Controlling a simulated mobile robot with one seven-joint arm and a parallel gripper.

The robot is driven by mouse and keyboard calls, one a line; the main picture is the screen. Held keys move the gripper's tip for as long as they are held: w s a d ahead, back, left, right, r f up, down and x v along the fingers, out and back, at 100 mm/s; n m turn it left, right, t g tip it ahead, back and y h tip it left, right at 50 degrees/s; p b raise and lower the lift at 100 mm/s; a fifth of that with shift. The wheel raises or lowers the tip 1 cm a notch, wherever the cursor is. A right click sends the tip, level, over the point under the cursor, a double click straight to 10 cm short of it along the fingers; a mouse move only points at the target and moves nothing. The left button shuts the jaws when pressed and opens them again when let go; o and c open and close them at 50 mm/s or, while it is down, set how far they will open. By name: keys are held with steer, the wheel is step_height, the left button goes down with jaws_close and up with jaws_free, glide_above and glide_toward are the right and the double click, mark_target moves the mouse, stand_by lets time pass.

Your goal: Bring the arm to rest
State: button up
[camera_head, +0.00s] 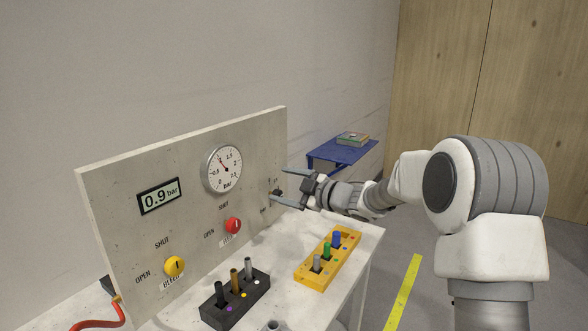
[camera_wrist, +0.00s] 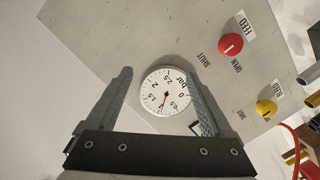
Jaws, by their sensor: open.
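My gripper (camera_head: 284,186) is open and empty, in front of the right part of the upright grey panel (camera_head: 120,190). In the wrist view its two fingers (camera_wrist: 162,98) stand apart, with the round white gauge (camera_wrist: 166,92) seen between them. The gauge (camera_head: 222,169) is on the panel's upper right. A display (camera_head: 160,196) reads 0.9 bar. The red feed knob (camera_head: 233,226) and the yellow bleed knob (camera_head: 174,266) are on the panel's lower half. A small dark switch on the panel is partly hidden by my gripper.
A black block (camera_head: 236,304) and a yellow block (camera_head: 345,263) with upright pegs stand on the white table (camera_head: 287,258) before the panel. A red hose (camera_head: 98,320) lies at the lower left. A blue table (camera_head: 345,152) stands behind my arm.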

steer(key=s+d+r+m+t+h+p, duration=0.2)
steer(key=s+d+r+m+t+h, duration=0.15)
steer(key=d+r+m+h, duration=0.45)
steer(key=s+d+r+m+h+p, duration=0.1)
steer(key=s+d+r+m+h, duration=0.35)
steer(key=s+d, duration=0.45)
steer(key=s+f+m+g+p, duration=0.1)
steer(key=s+f+m+g, duration=0.1)
steer(key=s, duration=0.8)
steer(key=s+d+f+m+g, duration=0.1)
steer(key=s+f+m+g, duration=0.1)
steer(key=s, duration=0.8)
steer(key=s+d+f+m+g+p, duration=0.1)
steer(key=s+f+m+g, duration=0.1)
steer(key=s, duration=0.8)
steer(key=shift+f+m+g+p, duration=0.35)
steer(key=shift+f+g, duration=0.1)
steer(key=shift+g, duration=0.5)
steer(key=shift+h, duration=0.25)
